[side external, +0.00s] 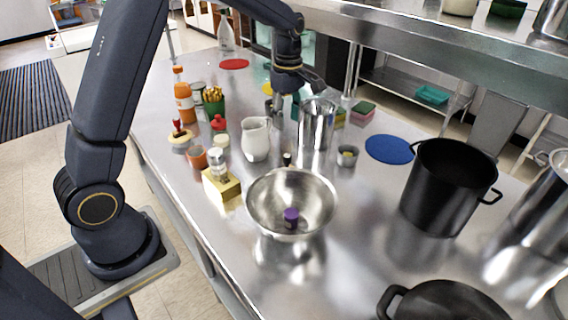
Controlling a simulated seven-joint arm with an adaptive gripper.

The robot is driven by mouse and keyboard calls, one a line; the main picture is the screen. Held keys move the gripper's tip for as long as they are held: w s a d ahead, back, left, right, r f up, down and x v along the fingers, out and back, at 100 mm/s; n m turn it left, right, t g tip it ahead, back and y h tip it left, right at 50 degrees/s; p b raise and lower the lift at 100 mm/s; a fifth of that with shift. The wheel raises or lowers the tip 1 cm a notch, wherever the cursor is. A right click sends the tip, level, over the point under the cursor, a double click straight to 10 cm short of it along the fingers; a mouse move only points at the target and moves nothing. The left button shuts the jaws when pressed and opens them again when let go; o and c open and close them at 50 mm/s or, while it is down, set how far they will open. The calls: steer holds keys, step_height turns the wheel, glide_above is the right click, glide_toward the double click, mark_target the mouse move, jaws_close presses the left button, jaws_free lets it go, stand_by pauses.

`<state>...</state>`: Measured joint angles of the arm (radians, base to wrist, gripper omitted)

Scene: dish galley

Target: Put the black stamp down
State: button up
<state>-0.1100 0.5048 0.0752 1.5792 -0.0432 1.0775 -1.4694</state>
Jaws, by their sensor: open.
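A small black knob-like top (287,159) shows just behind the rim of the steel bowl; it may be the black stamp, but its lower part is hidden by the bowl, so I cannot be sure. My gripper (298,88) is open, over the far part of the steel table, above and behind a tall steel pot (317,122). It is well beyond the black top and apart from it. Nothing is clearly visible between its fingers, and the space under it is partly hidden by the pot.
The steel bowl (262,205) holds a purple item (291,215). A white pitcher (256,140), a yellow block (222,184), a red-handled stamp (178,129) and an orange bottle (183,95) crowd the left. A black pot (445,190) and blue disc (389,149) are right. A shelf overhangs the back.

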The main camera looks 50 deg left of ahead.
steer(key=s+d+r+m+t, duration=0.3)
steer(key=s+d+r+m, duration=0.2)
steer(key=s+r+m, duration=0.6)
steer(key=s+d+m+t, duration=0.2)
steer(key=s+m, duration=0.6)
steer(key=s, duration=0.5)
steer(key=shift+s+d+f+t, duration=0.15)
steer(key=shift+t, duration=0.25)
